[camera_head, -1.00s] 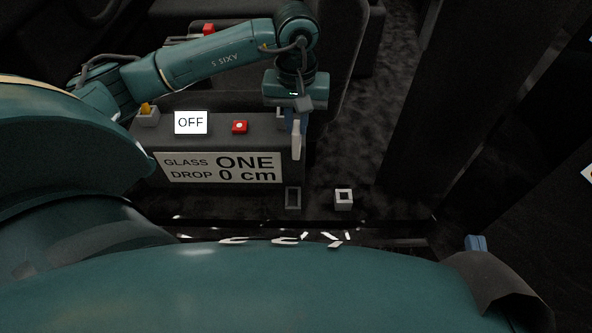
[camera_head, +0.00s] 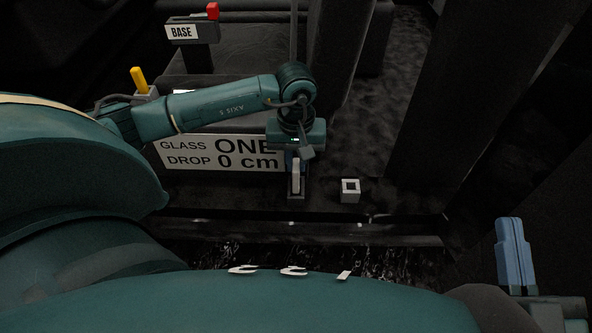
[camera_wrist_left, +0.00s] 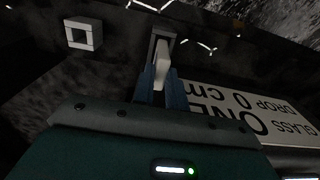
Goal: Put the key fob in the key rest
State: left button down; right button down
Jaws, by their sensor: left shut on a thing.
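A pale, narrow key fob (camera_head: 296,177) is held upright between the blue fingers of my left gripper (camera_head: 294,160). It also shows in the left wrist view (camera_wrist_left: 162,58). Below it is a small grey rectangular holder, which I take for the key rest (camera_head: 296,197); its rim shows in the left wrist view (camera_wrist_left: 164,30). The fob's lower end overlaps the holder's opening in both views. I cannot tell whether it is inside or just above. My right gripper (camera_head: 514,252) is at the far right, away from both; its jaw gap is unclear.
A white square box with a dark hole (camera_head: 349,191) stands just right of the holder. A console with a "GLASS ONE DROP 0 cm" sign (camera_head: 220,153) is on the left. A holder with a yellow item (camera_head: 139,80) and a "BASE" stand (camera_head: 190,31) are farther back.

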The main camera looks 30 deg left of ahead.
pick_arm(q)
jog(key=shift+f+b, duration=0.45)
jog(key=shift+f, duration=1)
jog(key=c, duration=1.9)
grip_release()
jog(key=o, duration=0.5)
jog(key=shift+c, duration=0.2)
pick_arm(e)
jog(key=shift+w+d+r+n+t+y, duration=0.1)
jog(key=shift+w+r+n+t+y, duration=0.15)
jog(key=shift+r+n+t+y, duration=0.4)
jog(key=shift+r, duration=0.3)
